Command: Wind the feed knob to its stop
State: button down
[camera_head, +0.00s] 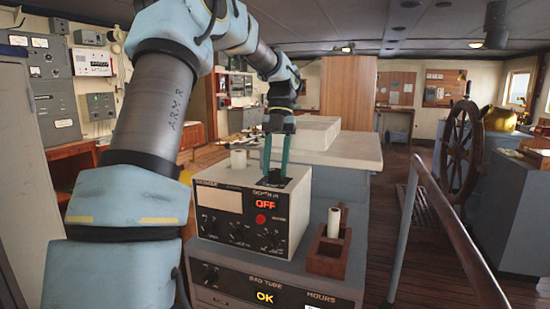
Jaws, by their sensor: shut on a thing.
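A box-shaped instrument (221,223) stands on a grey cabinet, with a red OFF display (264,205), a red button (260,218), a pale blank window and several dark knobs on its front. A small dark knob (273,178) sits on its top face; I take it as the feed knob. My gripper (275,172) points straight down over that top, its two teal fingers on either side of the dark knob and shut on it. The fingertips partly hide the knob, and no mark shows how far it is turned.
A brown wooden holder (327,254) with a white roll (334,222) stands right of the instrument. The lower panel (264,297) reads OK.

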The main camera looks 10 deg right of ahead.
jog(key=shift+m+p, duration=0.3)
jog(key=shift+m, duration=0.2)
jog(key=shift+c, duration=2.3)
grip_release()
jog(key=b+v, duration=0.1)
jog(key=v, duration=0.9)
jog(key=shift+d+r, duration=0.25)
jog(key=shift+r, duration=0.05)
jog(key=shift+w, duration=0.1)
